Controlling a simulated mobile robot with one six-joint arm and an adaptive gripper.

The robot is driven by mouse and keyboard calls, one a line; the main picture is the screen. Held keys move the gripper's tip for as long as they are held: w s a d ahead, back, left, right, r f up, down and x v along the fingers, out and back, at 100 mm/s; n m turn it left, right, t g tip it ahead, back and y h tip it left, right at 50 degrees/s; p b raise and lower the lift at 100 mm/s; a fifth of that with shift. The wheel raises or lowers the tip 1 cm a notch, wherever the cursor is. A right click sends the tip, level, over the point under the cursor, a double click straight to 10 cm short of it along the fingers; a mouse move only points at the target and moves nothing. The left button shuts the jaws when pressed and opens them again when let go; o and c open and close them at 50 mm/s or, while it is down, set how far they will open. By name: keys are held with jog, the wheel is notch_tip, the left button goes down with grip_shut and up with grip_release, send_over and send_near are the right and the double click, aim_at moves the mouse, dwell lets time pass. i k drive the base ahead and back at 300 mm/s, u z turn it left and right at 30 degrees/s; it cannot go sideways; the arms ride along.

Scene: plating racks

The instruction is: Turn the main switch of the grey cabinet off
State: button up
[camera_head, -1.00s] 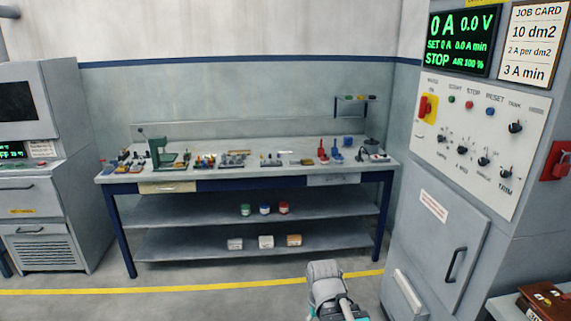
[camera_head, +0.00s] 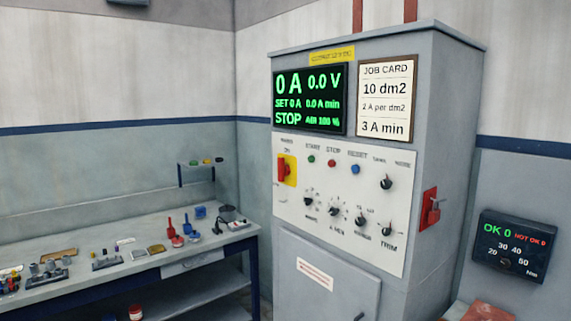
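The grey cabinet (camera_head: 330,262) stands right of the middle, its panel facing me at an angle. The main switch (camera_head: 283,169) is a red handle on a yellow plate at the upper left of the white panel (camera_head: 318,225). The handle looks upright, and the small label above it seems to read ON. A red handle on a red plate (camera_head: 430,209) sits on the cabinet's right side. The green display (camera_head: 308,100) reads 0 A, 0.0 V and STOP. My gripper is not in view.
The panel also carries start, stop and reset buttons (camera_head: 332,163) and several black knobs (camera_head: 386,182). A job card (camera_head: 386,98) hangs beside the display. A workbench (camera_head: 120,285) with small tools stands to the left. A dark display box (camera_head: 514,246) is on the right.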

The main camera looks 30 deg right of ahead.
aim_at(284, 170)
jog(key=z, duration=0.15)
jog(key=i, duration=0.9)
jog(key=z, duration=0.25)
